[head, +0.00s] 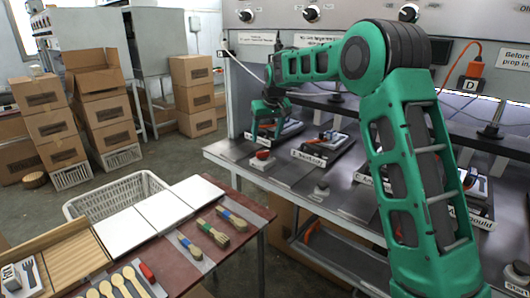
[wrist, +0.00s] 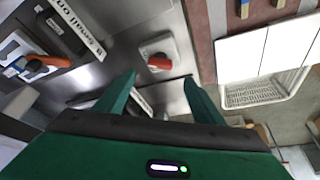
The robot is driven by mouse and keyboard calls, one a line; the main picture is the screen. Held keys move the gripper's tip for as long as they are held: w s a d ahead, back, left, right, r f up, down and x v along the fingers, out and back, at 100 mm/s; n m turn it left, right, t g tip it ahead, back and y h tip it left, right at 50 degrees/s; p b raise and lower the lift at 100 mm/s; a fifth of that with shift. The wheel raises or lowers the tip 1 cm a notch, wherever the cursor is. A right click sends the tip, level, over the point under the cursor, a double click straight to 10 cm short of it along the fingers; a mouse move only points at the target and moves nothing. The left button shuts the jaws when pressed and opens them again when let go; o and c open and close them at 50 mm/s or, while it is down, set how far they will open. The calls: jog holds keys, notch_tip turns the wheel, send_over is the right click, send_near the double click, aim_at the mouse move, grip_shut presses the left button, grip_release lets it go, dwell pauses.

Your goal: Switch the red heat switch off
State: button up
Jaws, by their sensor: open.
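A small red switch (head: 262,155) sits on a pale base at the near left corner of the steel bench (head: 225,150). In the wrist view the red switch (wrist: 159,62) is a rocker or lever on a whitish plate, ahead of the gap between my fingers. My gripper (head: 266,135) hangs just above and behind the switch in the head view. In the wrist view my gripper (wrist: 159,80) is open, with its two green fingers apart and nothing between them. I cannot tell whether it touches the switch, nor the switch's position.
A press station with a red-orange handle (wrist: 38,64) and a label plate (wrist: 75,25) lies left of the switch in the wrist view. A red-brown table (head: 262,212) with brushes and white panels (head: 165,210) stands in front. A white basket (head: 118,190) is beside it.

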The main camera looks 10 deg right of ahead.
aim_at(263, 152)
jog(key=x, duration=0.8)
jog(key=shift+w+f, duration=0.15)
jog(key=shift+f, duration=0.2)
